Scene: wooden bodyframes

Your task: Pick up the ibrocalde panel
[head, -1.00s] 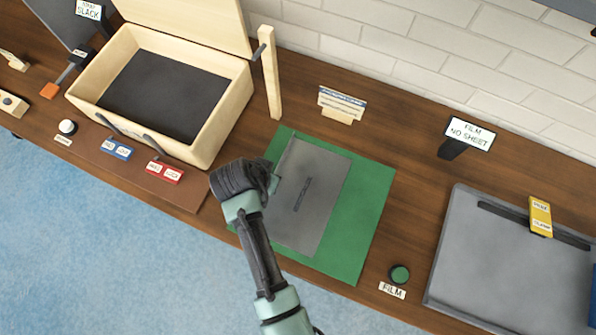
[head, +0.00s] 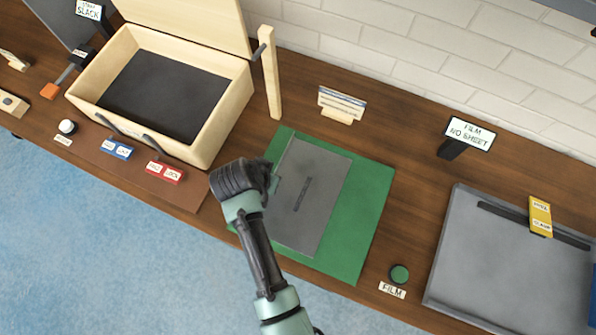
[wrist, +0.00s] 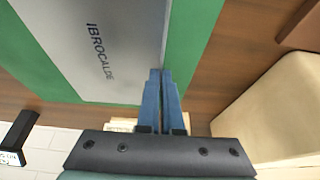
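The ibrocalde panel (head: 320,190) is a thin grey sheet lying over a green mat (head: 372,215) on the wooden bench. Its printed name shows in the wrist view (wrist: 75,35). My gripper (head: 270,180) is at the panel's left edge in the head view, where its dark wrist partly hides the fingers. In the wrist view, the blue fingers (wrist: 161,72) are nearly together, in line with the panel's edge, and look shut on it. Their exact contact is hard to see. The panel looks flat and close to the mat.
An open wooden case (head: 215,135) stands left of the mat, with a wooden post (head: 270,75) beside it. A small card holder (head: 340,105) stands behind the mat. A green FILM button (head: 399,274) and a grey plate (head: 480,260) are to the right.

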